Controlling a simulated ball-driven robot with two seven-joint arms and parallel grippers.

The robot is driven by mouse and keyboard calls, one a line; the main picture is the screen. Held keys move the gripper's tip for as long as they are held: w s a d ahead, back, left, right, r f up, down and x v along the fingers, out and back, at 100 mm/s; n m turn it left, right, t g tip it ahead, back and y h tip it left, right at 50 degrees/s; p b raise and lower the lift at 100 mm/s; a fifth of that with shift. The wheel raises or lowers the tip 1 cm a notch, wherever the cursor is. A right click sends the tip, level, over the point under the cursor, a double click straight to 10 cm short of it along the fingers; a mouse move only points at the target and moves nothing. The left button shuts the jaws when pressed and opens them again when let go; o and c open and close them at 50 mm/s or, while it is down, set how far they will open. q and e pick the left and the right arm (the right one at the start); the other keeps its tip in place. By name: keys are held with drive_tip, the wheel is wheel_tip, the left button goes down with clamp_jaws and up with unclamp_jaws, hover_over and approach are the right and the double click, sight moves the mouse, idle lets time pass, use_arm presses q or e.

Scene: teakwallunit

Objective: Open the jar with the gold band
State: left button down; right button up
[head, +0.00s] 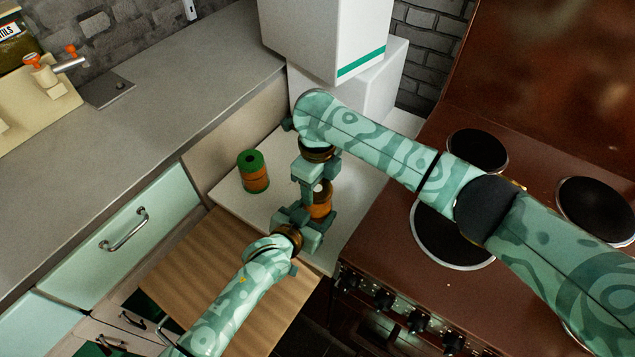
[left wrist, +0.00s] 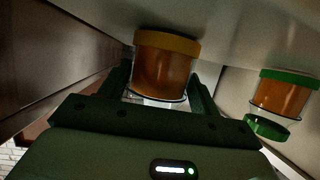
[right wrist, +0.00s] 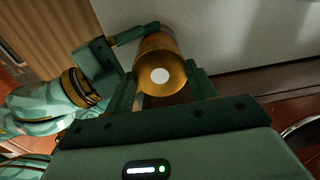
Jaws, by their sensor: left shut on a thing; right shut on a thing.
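The jar with the gold band (head: 320,205) stands on the white surface, partly hidden by my grippers. In the left wrist view its amber body and gold band (left wrist: 165,68) show between the fingers. My left gripper (head: 305,217) is shut on the jar from the near side. My right gripper (head: 316,180) is above it, shut on its gold lid. The lid's top with a pale round spot (right wrist: 160,76) faces the right wrist camera between the fingers. I cannot tell whether the lid is apart from the body.
A similar jar with green lid (head: 250,161) stands to the left on the white surface (head: 226,205); it also shows in the left wrist view (left wrist: 285,95). A brown stove (head: 395,280) is to the right. A white box-like body (head: 330,35) stands behind. A wooden board (head: 225,262) is in front.

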sight(317, 188)
drive_tip(key=shift+r, duration=2)
use_arm(q)
drive_tip(key=shift+c, duration=1.3)
unclamp_jaws()
drive_tip(key=shift+a, duration=0.1)
drive_tip(key=shift+s+a+r+p, duration=0.15)
drive_tip(key=shift+s+r+p, duration=0.1)
drive_tip(key=shift+s+p, duration=0.05)
use_arm(e)
drive_tip(key=shift+r, duration=0.3)
use_arm(q)
drive_tip(key=p+v, duration=0.3)
drive_tip(key=v, duration=0.8)
drive_tip(key=shift+p, duration=0.35)
use_arm(e)
drive_tip(key=shift+s+r, duration=0.1)
drive_tip(key=shift+r, duration=2.25)
